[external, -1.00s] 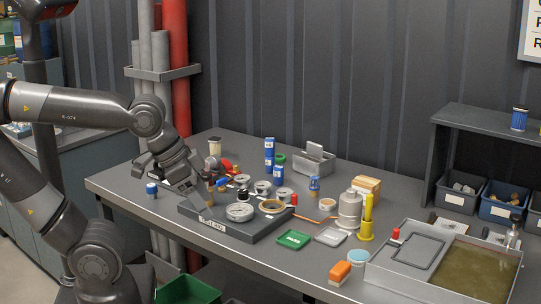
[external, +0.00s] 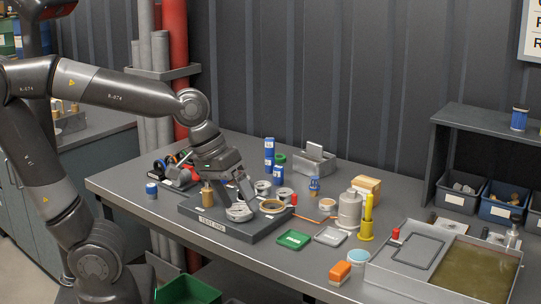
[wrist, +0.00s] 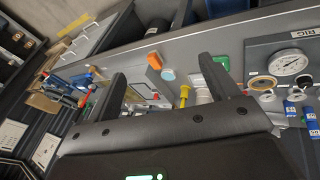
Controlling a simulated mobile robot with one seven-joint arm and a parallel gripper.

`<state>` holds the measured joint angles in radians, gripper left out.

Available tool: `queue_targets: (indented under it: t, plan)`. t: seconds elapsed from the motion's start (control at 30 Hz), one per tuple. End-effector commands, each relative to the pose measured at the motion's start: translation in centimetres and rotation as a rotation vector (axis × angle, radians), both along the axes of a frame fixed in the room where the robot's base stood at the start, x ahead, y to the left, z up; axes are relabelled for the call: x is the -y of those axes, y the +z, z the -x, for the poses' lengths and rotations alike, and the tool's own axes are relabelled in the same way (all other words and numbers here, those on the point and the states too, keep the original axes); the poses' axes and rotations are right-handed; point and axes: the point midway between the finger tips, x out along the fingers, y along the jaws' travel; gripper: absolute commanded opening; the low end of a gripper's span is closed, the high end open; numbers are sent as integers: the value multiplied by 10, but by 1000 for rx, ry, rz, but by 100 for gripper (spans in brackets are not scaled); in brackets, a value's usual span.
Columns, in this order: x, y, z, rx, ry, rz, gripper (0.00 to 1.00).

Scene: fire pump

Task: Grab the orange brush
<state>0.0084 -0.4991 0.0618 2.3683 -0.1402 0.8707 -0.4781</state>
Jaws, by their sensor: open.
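The orange brush (external: 340,272), a small block with an orange top and a pale lower part, lies near the table's front edge, left of the grey tray. In the wrist view the orange brush (wrist: 153,58) shows beyond and between my fingers, some way off. My gripper (external: 241,198) is open over the test rig with its fingers pointing down, well to the left of the brush. In the wrist view my gripper (wrist: 163,74) has its two fingers spread with nothing between them.
The test rig (external: 207,223) with its gauge is under my gripper. A green tray (external: 294,239), a yellow candlestick-like part (external: 367,222) and a round light-blue lid (external: 358,258) stand around the way to the brush. The grey tray (external: 381,284) is right of it.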

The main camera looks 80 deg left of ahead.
Motion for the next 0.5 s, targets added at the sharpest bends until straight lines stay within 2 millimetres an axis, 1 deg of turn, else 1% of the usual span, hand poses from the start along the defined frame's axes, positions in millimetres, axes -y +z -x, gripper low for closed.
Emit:
queue_targets:
  t: [0.03, 0.27, 0.37, 0.5]
  plan:
    - [0, -4, -15, -32, 90, 58, 80]
    - [-5, -22, -78, -164, 551, 309, 80]
    - [-8, -34, -105, -225, 756, 404, 80]
    - [-15, -57, -143, -306, 1049, 521, 80]
